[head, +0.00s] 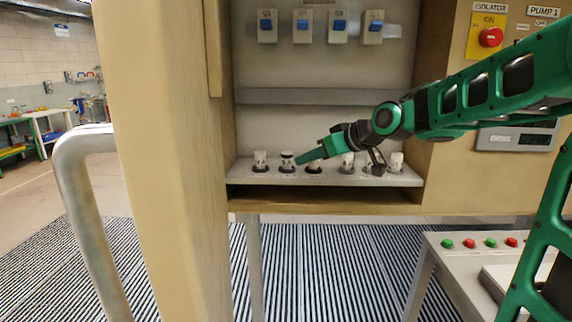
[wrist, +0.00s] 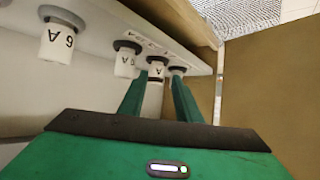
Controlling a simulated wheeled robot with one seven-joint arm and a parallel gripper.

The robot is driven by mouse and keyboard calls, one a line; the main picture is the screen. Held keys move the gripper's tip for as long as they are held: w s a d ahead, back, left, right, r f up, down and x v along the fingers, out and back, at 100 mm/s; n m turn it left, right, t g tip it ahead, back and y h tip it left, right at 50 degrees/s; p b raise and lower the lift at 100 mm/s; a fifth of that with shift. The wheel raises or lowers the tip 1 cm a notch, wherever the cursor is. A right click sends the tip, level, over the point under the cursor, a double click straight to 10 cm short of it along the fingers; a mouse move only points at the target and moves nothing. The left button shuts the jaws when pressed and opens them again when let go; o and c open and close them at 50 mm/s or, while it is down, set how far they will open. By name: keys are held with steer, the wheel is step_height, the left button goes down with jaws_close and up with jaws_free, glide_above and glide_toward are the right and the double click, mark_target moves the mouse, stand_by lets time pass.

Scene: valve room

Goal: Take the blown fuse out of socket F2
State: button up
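The fuse with a dark band (head: 287,157) stands upright in the second socket from the left on the pale fuse shelf (head: 240,176). It also shows in the wrist view (wrist: 155,71), which looks upside down. My gripper (head: 301,159) reaches in from the right, its tips just right of this fuse in the head view. In the wrist view my gripper (wrist: 160,82) is open, one finger on each picture side of the banded fuse. I cannot tell whether the tips are level with it or short of it. The socket labels are too small to read.
Other white fuses stand in the row: one at the left end (head: 260,158), one just right of the fingers (head: 314,167), one at the right end (head: 396,160). Blue switches (head: 302,25) are above. The cabinet's wooden side (head: 160,150) stands left.

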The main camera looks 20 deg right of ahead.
mark_target(291, 158)
steer(key=w, duration=0.1)
steer(key=w+a+f, duration=0.1)
steer(key=w, duration=0.3)
steer(key=shift+a+f, duration=0.2)
steer(key=shift+a, duration=0.2)
steer(key=shift+r+x, duration=0.2)
steer(key=shift+x, duration=2.55)
steer(key=shift+w, duration=0.15)
steer(key=c, duration=0.7)
